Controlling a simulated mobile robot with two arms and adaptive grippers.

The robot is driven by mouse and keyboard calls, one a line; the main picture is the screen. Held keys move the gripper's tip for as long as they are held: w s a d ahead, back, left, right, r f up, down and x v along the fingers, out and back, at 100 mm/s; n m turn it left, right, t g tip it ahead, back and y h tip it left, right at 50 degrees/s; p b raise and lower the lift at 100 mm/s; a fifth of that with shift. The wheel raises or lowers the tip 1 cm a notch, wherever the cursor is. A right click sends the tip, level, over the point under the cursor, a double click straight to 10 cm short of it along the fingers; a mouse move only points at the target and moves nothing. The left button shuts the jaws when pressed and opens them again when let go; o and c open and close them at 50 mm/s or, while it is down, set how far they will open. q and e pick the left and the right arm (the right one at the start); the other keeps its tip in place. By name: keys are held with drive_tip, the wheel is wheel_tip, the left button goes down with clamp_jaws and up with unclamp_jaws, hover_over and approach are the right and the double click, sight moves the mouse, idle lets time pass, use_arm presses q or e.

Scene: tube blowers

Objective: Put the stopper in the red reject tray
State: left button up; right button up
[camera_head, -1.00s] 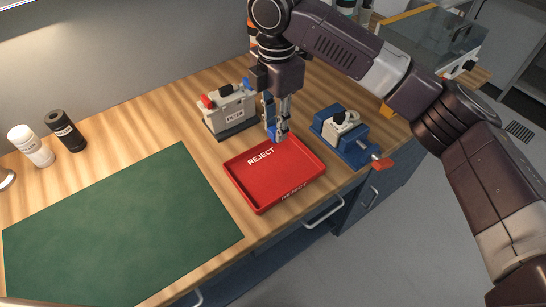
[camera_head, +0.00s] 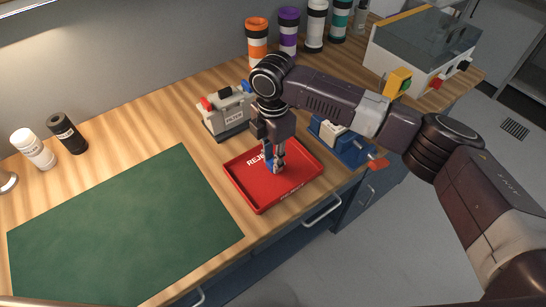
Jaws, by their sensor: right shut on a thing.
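The red reject tray (camera_head: 300,186) lies on the wooden bench near its front edge, right of the green mat. My right gripper (camera_head: 275,169) points down over the middle of the tray, with its fingertips low, inside the tray's outline in the picture. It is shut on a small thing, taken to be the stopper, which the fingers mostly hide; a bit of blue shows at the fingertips. I cannot tell whether it touches the tray floor. My left gripper is out of view.
A grey device with a red knob (camera_head: 228,115) stands behind the tray. A blue vise-like fixture (camera_head: 347,151) is close on the right. The green mat (camera_head: 115,230) lies clear at left. Bottles and a glass-topped box (camera_head: 425,48) stand at the back.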

drive_tip(key=o, duration=0.9)
drive_tip(key=shift+f, duration=0.1)
wheel_tip(320, 180, up, 12)
drive_tip(key=b, duration=0.2)
drive_tip(key=shift+b, duration=0.3)
